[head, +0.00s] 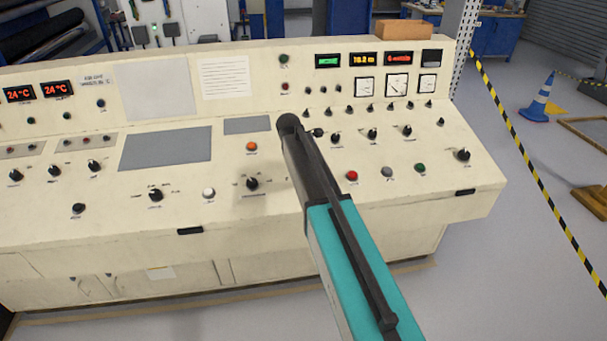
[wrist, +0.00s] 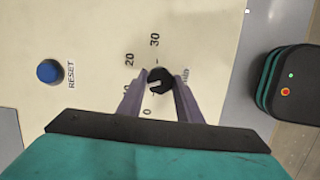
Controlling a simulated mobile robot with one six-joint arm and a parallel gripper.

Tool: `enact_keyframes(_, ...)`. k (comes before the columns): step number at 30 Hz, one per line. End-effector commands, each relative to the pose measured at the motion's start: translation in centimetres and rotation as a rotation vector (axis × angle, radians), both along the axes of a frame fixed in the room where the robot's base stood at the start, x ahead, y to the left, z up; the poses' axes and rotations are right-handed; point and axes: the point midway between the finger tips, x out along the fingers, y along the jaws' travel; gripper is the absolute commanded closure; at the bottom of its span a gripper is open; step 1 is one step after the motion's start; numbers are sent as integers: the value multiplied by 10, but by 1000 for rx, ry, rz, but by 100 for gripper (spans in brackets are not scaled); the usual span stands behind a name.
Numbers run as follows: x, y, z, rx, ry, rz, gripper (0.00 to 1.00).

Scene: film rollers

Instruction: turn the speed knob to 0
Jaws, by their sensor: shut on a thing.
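The speed knob (wrist: 160,76) is small and black, in the wrist view, with a scale printed around it. The numbers 30, 20 and 0 are readable; one between 20 and 0 is partly covered by a finger. A pale mark on the knob faces left and slightly down, roughly toward that covered number; its exact reading is unclear. My gripper (wrist: 161,92) has one finger on each side of the knob and is shut on it. In the head view my arm hides the knob and the fingertips.
A blue RESET button (wrist: 48,71) lies left of the knob in the wrist view. The cream control panel (head: 110,215) carries several other knobs and buttons, including an orange button (head: 251,146) and a red button (head: 352,176) near my arm. Three dials sit on the upright back.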

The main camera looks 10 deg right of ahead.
Motion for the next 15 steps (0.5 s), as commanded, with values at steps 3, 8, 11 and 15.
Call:
enact_keyframes(3, -1, 3, 1, -22, -4, 111, 90)
enact_keyframes(8, -2, 3, 0, -56, -4, 256, 90)
enact_keyframes(11, -2, 3, 0, -77, -4, 344, 90)
enact_keyframes(15, -3, 3, 0, -105, -4, 467, 90)
